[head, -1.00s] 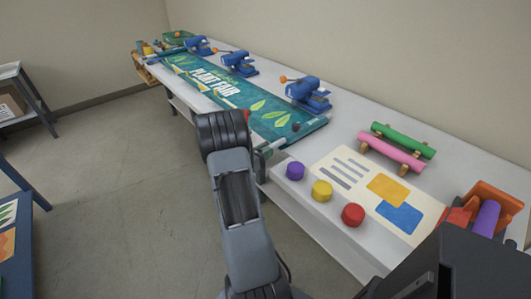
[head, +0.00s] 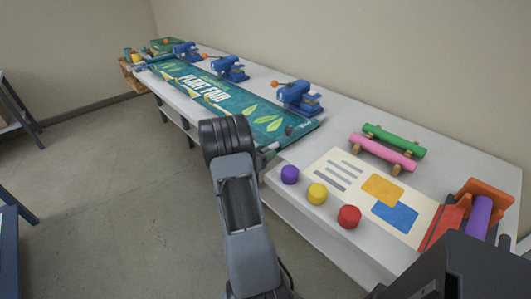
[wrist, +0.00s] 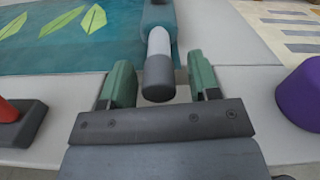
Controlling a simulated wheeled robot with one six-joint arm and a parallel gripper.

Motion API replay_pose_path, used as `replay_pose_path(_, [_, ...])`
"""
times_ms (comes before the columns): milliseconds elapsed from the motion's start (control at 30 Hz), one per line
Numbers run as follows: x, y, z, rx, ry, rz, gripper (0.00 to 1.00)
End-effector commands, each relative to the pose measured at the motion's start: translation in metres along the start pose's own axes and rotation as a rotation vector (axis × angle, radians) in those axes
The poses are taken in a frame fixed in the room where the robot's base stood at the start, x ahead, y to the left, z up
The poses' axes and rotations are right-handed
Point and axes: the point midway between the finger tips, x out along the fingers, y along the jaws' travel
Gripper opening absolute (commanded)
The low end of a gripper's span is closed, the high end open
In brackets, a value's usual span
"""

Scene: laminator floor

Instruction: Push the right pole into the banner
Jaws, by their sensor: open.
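The teal PLANT FAIR banner (head: 262,113) lies flat along the white table, and its corner shows in the wrist view (wrist: 60,40). The right pole (wrist: 159,42) lies at the banner's right edge. A teal sleeve covers its far part, and a white length and a dark end cap (wrist: 158,78) stick out towards me. My gripper (wrist: 161,88) is open, with its green-padded fingers on either side of the cap. There are visible gaps, so it is not clamped on the pole. In the head view my arm hides most of the gripper.
Purple (head: 290,174), yellow (head: 317,193) and red (head: 349,216) round pieces stand along the table's front edge, right of my gripper. Blue clamps (head: 299,98) line the banner's back edge. A red piece on a dark base (wrist: 18,118) is close left. Floor in front is clear.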

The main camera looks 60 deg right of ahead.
Motion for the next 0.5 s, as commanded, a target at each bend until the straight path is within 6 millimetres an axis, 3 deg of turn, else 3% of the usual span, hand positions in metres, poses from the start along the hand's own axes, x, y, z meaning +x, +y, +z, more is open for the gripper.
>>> replay_pose_path(167, [-0.019, 0.001, 0.000, 0.001, -0.001, 0.005, 0.56])
replay_pose_path(500, [-0.088, 0.001, 0.000, -0.001, -0.001, 0.005, 0.56])
